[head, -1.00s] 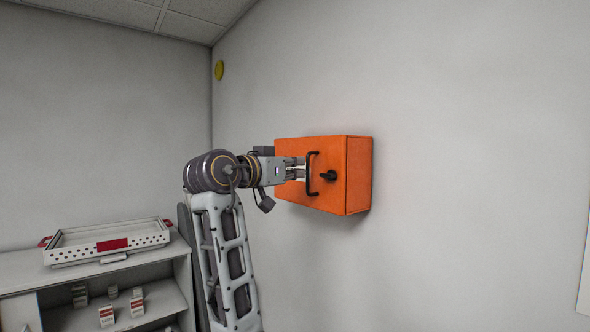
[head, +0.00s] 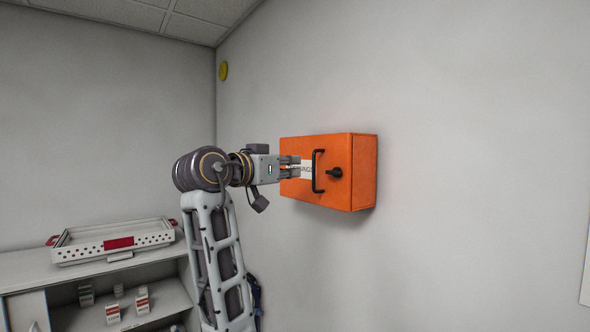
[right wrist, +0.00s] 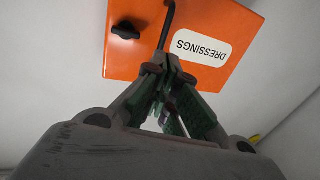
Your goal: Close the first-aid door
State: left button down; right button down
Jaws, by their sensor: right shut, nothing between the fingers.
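The orange first-aid box (head: 365,172) hangs on the wall. Its front door (head: 335,198) carries a black bar handle (head: 315,172), a black knob (head: 334,173) and a white label reading "DRESSINGS" (right wrist: 201,47). I see no gap along the door's visible edge, and the door looks flush with the box. My right gripper (head: 298,166) is shut and empty in front of the door, left of the handle, and partly covers the label. In the right wrist view its fingertips (right wrist: 163,62) are close to the handle's end; contact cannot be told. My left gripper is not in view.
A white shelf unit (head: 100,272) stands at lower left, with a perforated tray (head: 118,243) on top and several small boxes inside. A yellow disc (head: 223,70) is on the wall near the corner.

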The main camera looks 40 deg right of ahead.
jog(key=b+v, duration=0.2)
jog(key=v, duration=0.6)
jog(key=shift+w+d+r, duration=0.1)
jog(key=shift+r, duration=0.05)
dwell(0.5)
